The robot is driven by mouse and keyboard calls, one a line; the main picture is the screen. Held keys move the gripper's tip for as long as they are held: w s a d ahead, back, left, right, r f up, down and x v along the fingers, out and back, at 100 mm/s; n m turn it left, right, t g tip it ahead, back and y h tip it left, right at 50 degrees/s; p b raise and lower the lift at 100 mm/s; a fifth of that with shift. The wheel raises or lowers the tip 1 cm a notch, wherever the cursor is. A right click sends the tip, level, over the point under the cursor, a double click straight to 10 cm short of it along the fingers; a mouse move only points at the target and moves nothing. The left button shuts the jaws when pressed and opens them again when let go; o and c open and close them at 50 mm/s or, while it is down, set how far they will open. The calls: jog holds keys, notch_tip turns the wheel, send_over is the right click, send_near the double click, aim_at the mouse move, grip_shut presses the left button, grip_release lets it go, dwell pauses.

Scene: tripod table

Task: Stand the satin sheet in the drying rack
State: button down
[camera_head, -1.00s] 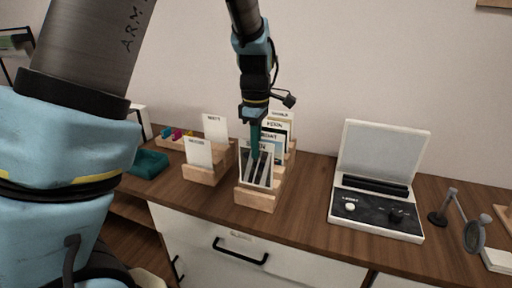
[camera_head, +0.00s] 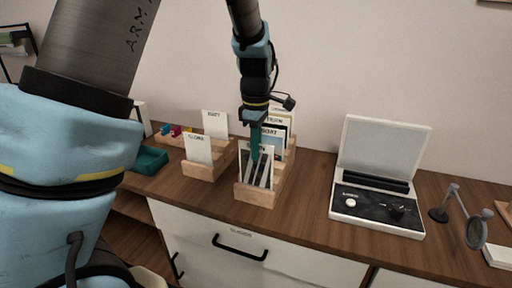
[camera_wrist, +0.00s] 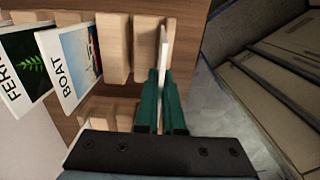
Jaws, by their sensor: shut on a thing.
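My gripper (camera_head: 255,157) points down at the front of a wooden rack (camera_head: 258,195) in the head view. It is shut on a thin sheet (camera_head: 262,175) with a grey picture and a label that is partly hidden by the fingers, so I cannot read it fully. In the wrist view the sheet shows nearly edge-on (camera_wrist: 163,50) between the green fingers (camera_wrist: 162,85). Its lower edge is behind the rack's front block; I cannot tell if it rests in the slot. Behind it stand sheets labelled BOAT (camera_wrist: 75,68) and FERN (camera_wrist: 22,72).
A second wooden rack (camera_head: 207,168) with white labelled cards stands close on the left. A teal tray (camera_head: 150,160) is further left. A white device with an open lid (camera_head: 380,205) and a round magnifier on a stand (camera_head: 476,232) are to the right. Bare counter lies between rack and device.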

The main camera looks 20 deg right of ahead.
jog(key=shift+f+b, duration=0.65)
jog(key=shift+f, duration=0.85)
jog(key=c, duration=1)
grip_release()
jog(key=shift+o, duration=0.2)
jog(key=shift+r, duration=0.15)
notch_tip(320, 180, up, 9)
jog(key=p, duration=0.9)
